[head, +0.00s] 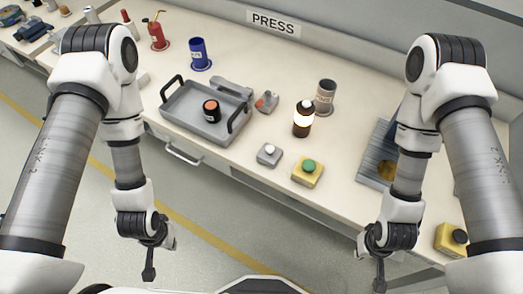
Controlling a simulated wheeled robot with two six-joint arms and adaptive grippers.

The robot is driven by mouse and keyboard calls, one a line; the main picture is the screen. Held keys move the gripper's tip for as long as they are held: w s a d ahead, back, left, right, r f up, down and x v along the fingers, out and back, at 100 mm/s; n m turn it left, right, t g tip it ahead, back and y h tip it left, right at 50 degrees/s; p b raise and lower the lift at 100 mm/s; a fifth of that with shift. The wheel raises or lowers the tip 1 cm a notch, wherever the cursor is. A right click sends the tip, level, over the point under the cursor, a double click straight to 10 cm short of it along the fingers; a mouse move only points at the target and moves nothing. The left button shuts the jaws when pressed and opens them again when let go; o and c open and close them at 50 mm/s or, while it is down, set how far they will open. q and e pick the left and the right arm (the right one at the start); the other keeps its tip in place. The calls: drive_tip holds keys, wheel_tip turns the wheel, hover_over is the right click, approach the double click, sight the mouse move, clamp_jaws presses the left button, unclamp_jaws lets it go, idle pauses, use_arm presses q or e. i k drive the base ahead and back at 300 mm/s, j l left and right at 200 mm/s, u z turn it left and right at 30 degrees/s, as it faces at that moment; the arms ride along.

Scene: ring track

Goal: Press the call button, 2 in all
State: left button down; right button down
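Three button boxes are on the bench in the head view, and I cannot tell from any label which is the call button. A yellow box with a green button (308,169) sits near the front edge. A small grey box with a white button (269,154) is to its left. Another yellow box with a black button (452,239) is at the lower right, partly behind my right arm. My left gripper (160,257) hangs in front of the bench, apart from everything, its fingers seeming spread. My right gripper (371,260) hangs in front of the bench edge, also apparently open and empty.
A grey tray (178,124) holds a dark jar with an orange top (211,110). A brown bottle (303,119), a grey-brown cup (326,96), a blue cup (199,54) and a red cup (157,36) stand behind. A PRESS sign (273,23) is on the wall.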

sight(270, 149)
drive_tip(key=j+z, duration=0.1)
drive_tip(key=z, duration=0.55)
drive_tip(key=j+z, duration=0.3)
drive_tip(key=j, duration=0.4)
drive_tip(key=j+z, duration=0.3)
drive_tip(key=j, duration=0.35)
drive_tip(key=k+j+z, duration=0.1)
drive_tip(key=j+z, duration=0.2)
drive_tip(key=j, duration=0.7)
drive_tip(key=k+j, duration=0.15)
drive_tip(key=j, duration=0.25)
